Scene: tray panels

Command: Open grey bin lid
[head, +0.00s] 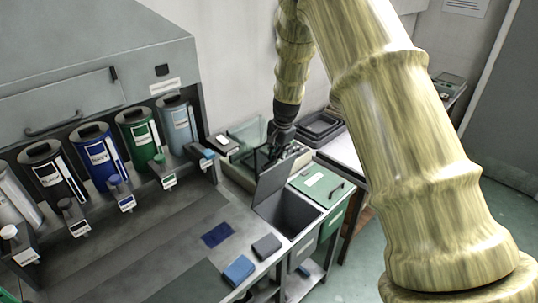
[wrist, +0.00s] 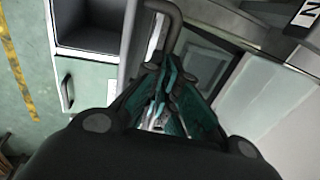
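The grey bin (head: 304,221) stands at the counter's right end with its dark inside showing; it also shows in the wrist view (wrist: 91,46). Its grey lid (head: 270,184) is raised and stands close to upright. In the wrist view the lid (wrist: 130,38) is seen nearly edge-on, with a bent grey handle (wrist: 176,22) on its outer side. My gripper (head: 274,152) is at the raised lid's upper edge. In the wrist view my gripper's teal fingers (wrist: 163,68) come together at the handle's near end and look shut on it; the exact contact is partly hidden.
A green bin (head: 319,184) with its lid down and a handle adjoins the grey bin. Dark trays (head: 321,127) lie behind. Blue and dark pads (head: 239,270) lie on the counter in front. Several labelled canisters (head: 97,157) line the left.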

